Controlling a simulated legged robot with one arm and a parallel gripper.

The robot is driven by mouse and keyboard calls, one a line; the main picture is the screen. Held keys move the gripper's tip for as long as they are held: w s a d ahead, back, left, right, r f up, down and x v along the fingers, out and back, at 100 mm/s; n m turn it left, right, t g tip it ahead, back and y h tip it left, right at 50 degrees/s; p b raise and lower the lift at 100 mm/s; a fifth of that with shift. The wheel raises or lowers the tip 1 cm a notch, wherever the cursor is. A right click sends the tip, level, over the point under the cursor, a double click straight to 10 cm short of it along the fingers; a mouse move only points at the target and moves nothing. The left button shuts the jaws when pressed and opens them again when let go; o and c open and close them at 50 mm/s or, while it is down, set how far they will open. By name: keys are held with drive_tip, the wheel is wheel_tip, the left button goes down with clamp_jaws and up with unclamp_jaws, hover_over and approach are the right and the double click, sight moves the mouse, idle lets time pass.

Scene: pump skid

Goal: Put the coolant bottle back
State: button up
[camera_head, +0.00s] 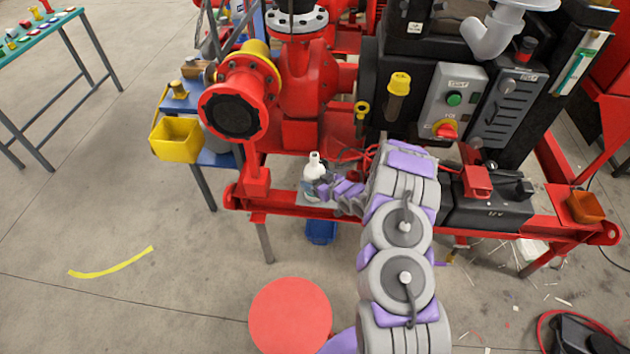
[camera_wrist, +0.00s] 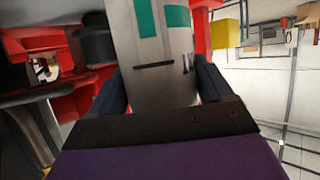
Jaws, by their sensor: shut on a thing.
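The coolant bottle (camera_head: 313,168) is white with a narrow neck and stands upright at the front of the red skid frame, below the red pump. My gripper (camera_head: 325,188) reaches it from the right and is shut on its body. In the wrist view the bottle (camera_wrist: 160,60) fills the space between the two dark fingers of my gripper (camera_wrist: 158,85); it shows a teal and white label. The bottle's base is partly hidden, so I cannot tell whether it touches the surface below.
The red pump (camera_head: 300,90) stands just behind the bottle. A grey control box (camera_head: 455,100) and a black battery (camera_head: 485,205) are to the right. A yellow bin (camera_head: 176,139) hangs at the left. A blue container (camera_head: 321,231) is on the floor below. The floor at front left is open.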

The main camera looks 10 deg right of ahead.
drive_tip(key=o, duration=0.8)
drive_tip(key=shift+d, duration=0.3)
drive_tip(key=o, duration=0.3)
drive_tip(key=shift+d, duration=0.25)
drive_tip(key=shift+a, duration=0.35)
drive_tip(key=shift+s+r, duration=0.15)
drive_tip(key=shift+s, duration=0.1)
drive_tip(key=d+p+v, duration=0.1)
drive_tip(key=p+v, duration=0.2)
drive_tip(key=v, duration=0.7)
drive_tip(key=s+d+r+m+g+h, duration=0.1)
drive_tip(key=s+d+r+g+h, duration=0.25)
drive_tip(key=r, duration=0.65)
drive_tip(key=s+r+m+g+h, duration=0.1)
drive_tip(key=s+r+g+h, duration=0.25)
drive_tip(key=s+r, duration=0.45)
drive_tip(key=s+a+r+m+g, duration=0.1)
drive_tip(key=s+a+r+g, duration=0.1)
drive_tip(key=s, duration=0.8)
drive_tip(key=s+a+r+m+g, duration=0.1)
drive_tip(key=s+a+r+g, duration=0.1)
drive_tip(key=s+a+r, duration=0.2)
drive_tip(key=s+a+r+m+g, duration=0.2)
drive_tip(key=s+r, duration=0.6)
drive_tip(key=s, duration=1)
drive_tip(key=shift+s+a+r+g+y, duration=0.2)
drive_tip(key=shift+a+g+y, duration=0.1)
drive_tip(key=shift+a, duration=0.3)
